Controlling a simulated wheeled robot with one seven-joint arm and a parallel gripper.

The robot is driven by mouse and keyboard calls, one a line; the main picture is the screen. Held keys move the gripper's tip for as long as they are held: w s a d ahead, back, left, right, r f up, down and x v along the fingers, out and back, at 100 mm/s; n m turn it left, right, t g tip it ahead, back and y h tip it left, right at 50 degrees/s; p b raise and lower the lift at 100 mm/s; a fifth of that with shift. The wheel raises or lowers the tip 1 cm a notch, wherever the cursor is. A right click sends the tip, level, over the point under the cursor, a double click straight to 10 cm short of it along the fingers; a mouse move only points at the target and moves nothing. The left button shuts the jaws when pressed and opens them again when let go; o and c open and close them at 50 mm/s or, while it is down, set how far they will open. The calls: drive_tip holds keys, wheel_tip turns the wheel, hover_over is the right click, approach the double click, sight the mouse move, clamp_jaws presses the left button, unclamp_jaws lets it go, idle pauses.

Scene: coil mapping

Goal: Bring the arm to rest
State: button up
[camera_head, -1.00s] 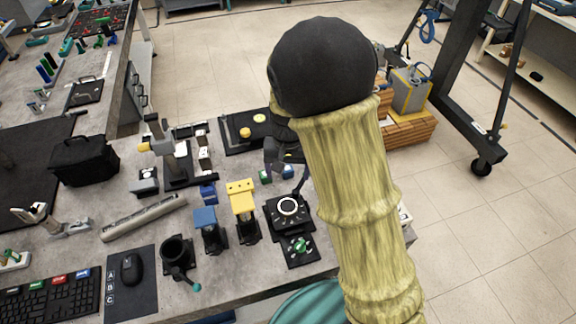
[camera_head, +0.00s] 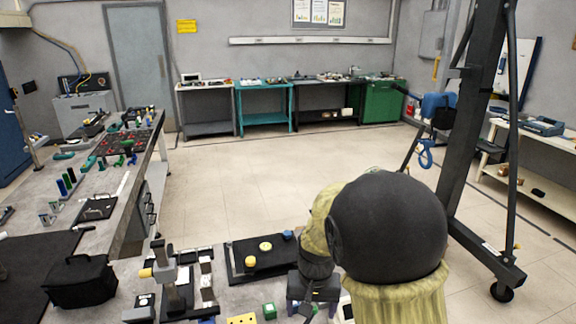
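My arm rises at the lower right in a yellow-green sleeve with a large round black joint. The forearm bends back behind this joint, and its dark end comes down over the near workbench.
A black board (camera_head: 240,272) with yellow discs lies left of my gripper. A clamp stand (camera_head: 165,270) and a black bag (camera_head: 82,280) stand further left. A dark hoist frame (camera_head: 470,130) rises at the right. The floor beyond is open.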

drive_tip(key=s+d+r+t, duration=0.2)
drive_tip(key=s+d, duration=0.8)
drive_tip(key=shift+s+r+n, duration=0.15)
drive_tip(key=shift+s+n, duration=0.15)
drive_tip(key=shift+s, duration=0.1)
drive_tip(key=shift+a, duration=0.1)
drive_tip(key=shift+s, duration=0.1)
